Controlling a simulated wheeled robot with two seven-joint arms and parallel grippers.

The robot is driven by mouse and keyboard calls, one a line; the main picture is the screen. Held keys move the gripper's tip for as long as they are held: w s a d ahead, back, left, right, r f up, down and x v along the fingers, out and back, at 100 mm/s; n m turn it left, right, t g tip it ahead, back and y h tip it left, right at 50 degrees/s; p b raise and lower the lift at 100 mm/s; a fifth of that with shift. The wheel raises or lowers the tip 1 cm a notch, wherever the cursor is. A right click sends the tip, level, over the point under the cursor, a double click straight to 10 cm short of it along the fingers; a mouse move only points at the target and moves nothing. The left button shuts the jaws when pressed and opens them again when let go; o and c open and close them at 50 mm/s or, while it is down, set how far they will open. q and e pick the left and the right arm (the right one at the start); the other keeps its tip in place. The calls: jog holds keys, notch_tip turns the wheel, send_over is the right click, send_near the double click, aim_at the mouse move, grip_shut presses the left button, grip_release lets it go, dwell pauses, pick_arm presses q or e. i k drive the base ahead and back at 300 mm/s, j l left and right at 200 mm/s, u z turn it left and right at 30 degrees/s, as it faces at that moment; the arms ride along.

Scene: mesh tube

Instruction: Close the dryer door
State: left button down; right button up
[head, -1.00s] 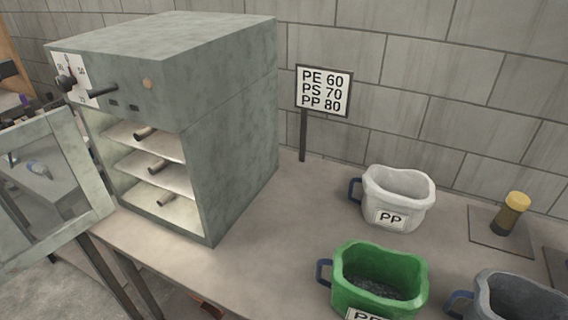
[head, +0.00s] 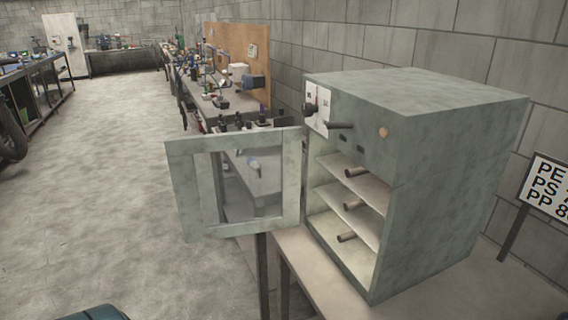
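The dryer (head: 440,170) is a grey-green box on the table at the right of the head view. Its door (head: 182,190), a pale frame with a glass window, stands wide open to the left, past the table's edge. A knob (head: 310,110) and a dark lever (head: 340,125) are on the panel above the opening. Neither gripper is in view. A dark teal rounded part, which may be mine, shows at the bottom left edge.
The dryer's table (head: 300,262) runs along the wall. A sign (head: 547,190) on a post stands right of the dryer. A cluttered workbench (head: 215,95) with an orange-brown board stands behind the door. Open concrete floor (head: 100,180) lies to the left.

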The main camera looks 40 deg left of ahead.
aim_at(180, 151)
jog(key=k, duration=1.25)
jog(key=z, duration=1.75)
jog(key=k+j, duration=0.15)
jog(key=j, duration=0.6)
jog(key=k+j, duration=0.15)
jog(key=j, duration=0.55)
jog(key=k+j, duration=0.15)
jog(key=j, duration=0.6)
jog(key=k+j, duration=0.15)
jog(key=j, duration=0.55)
jog(key=k+j, duration=0.15)
jog(key=j, duration=0.6)
jog(key=k+j, duration=0.15)
jog(key=j, duration=0.55)
jog(key=k+j, duration=0.15)
jog(key=j, duration=0.6)
jog(key=k+j, duration=0.1)
jog(key=j, duration=0.6)
